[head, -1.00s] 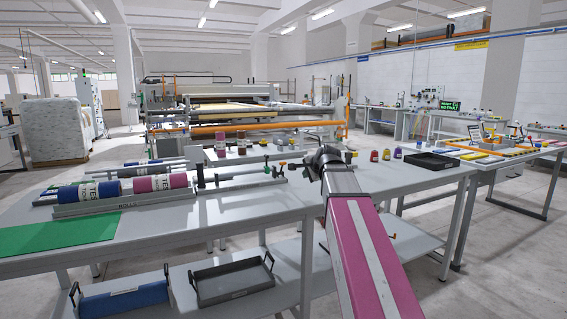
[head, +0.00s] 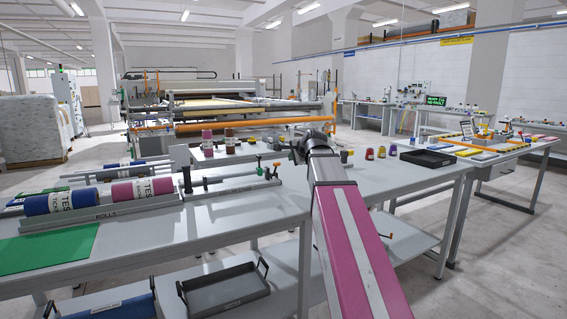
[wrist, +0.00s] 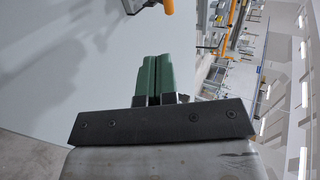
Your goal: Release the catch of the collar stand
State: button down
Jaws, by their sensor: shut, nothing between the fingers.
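In the head view my arm reaches over the table, right of the stand, and hides the fingers. In the wrist view the fingers are over plain grey surface, apart from an orange and dark piece (wrist: 150,5) at the top edge.
Blue and pink rolls (head: 142,190) lie in a rack left of the stand, with a green mat (head: 45,245) in front. Thread spools (head: 208,143) stand behind it. The quilting machine (head: 215,100) stands beyond.

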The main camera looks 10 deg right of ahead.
aim_at(278, 164)
jog(key=x, duration=0.9)
jog(key=r+x, duration=0.1)
jog(key=x, duration=0.3)
jog(key=shift+w+a+f, duration=0.15)
jog(key=shift+w+a, duration=0.05)
jog(key=shift+w, duration=0.25)
jog(key=shift+w, duration=0.1)
jog(key=shift+w+a+r+g, duration=0.1)
jog(key=shift+w+r+g, duration=0.05)
jog(key=shift+r+g, duration=0.15)
